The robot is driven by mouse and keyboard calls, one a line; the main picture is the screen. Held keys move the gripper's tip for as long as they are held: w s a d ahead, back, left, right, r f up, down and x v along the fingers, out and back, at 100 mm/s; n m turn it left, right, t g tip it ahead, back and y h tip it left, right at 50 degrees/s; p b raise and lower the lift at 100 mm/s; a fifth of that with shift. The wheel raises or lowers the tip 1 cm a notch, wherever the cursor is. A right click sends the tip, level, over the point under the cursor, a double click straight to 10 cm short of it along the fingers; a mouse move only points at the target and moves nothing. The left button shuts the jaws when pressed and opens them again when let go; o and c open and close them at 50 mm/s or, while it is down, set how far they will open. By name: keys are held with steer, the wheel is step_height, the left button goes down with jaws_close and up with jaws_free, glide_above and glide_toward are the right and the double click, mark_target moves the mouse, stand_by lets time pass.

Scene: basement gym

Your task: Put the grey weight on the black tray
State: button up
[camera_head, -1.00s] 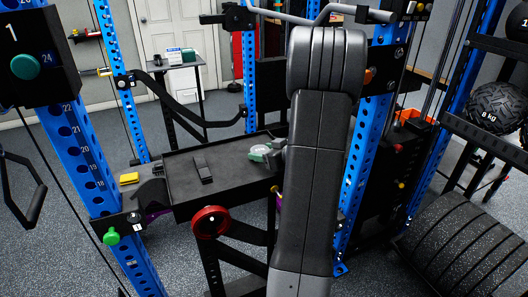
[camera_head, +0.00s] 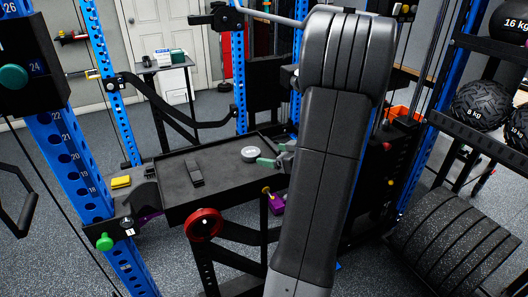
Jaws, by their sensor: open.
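The grey weight (camera_head: 250,154), a small round disc with a pale top, rests on the black tray (camera_head: 225,181), near its right back part. My gripper (camera_head: 271,161) is just right of the weight, with green fingertip pads showing. It is open, and the weight stands apart from it or close beside its tip. My arm hides the tray's right end and part of the gripper.
A small dark block (camera_head: 195,173) lies on the tray's left half. Blue rack posts (camera_head: 72,165) stand around. A yellow block (camera_head: 121,182) is at left.

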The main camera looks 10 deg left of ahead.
mark_target(254, 153)
steer(key=shift+v, duration=1.55)
steer(key=shift+a, duration=0.1)
steer(key=b+x, duration=0.1)
steer(key=x, duration=1)
steer(key=shift+w+a+f, duration=0.15)
steer(key=shift+w+a, duration=0.05)
steer(key=shift+w, duration=0.05)
steer(key=shift+w+a+f+b, duration=0.1)
steer(key=shift+a+f+b, duration=0.15)
steer(key=shift+b, duration=0.1)
steer(key=shift+d+r, duration=0.15)
steer(key=shift+r, duration=0.05)
